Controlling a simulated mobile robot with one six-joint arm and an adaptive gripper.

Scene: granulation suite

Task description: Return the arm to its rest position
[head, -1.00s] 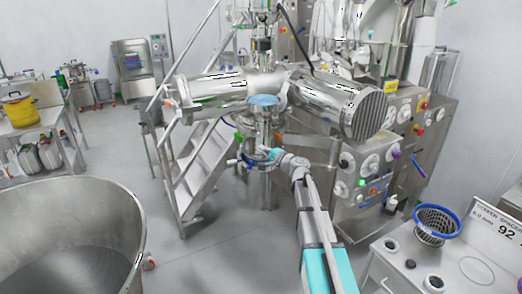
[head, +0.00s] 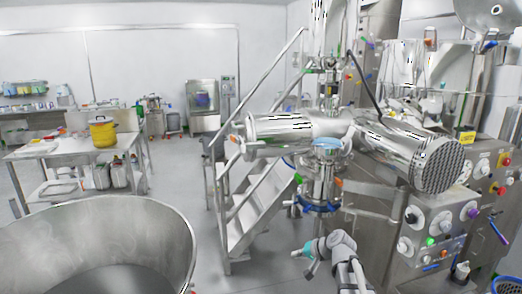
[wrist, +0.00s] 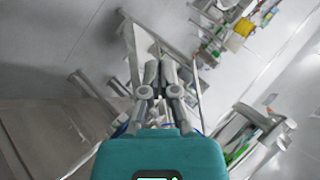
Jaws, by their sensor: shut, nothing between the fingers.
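My arm rises from the bottom edge of the head view, right of centre, bent at a grey joint. My gripper (head: 299,253) is at its end, beside a teal section, pointing left over the grey floor. It appears small and apart from the steel machine (head: 322,185) behind it. In the wrist view my gripper (wrist: 160,92) shows in front of the teal wrist housing, its two grey fingers close together with nothing held between them. Most of my arm is out of the head view.
A large steel bowl (head: 180,235) fills the lower left. A stepped platform (head: 255,205) stands behind my gripper. The control cabinet (head: 430,235) is close on the right. A table (head: 75,148) with a yellow pot (head: 102,132) stands further back left. Open floor lies between bowl and cabinet.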

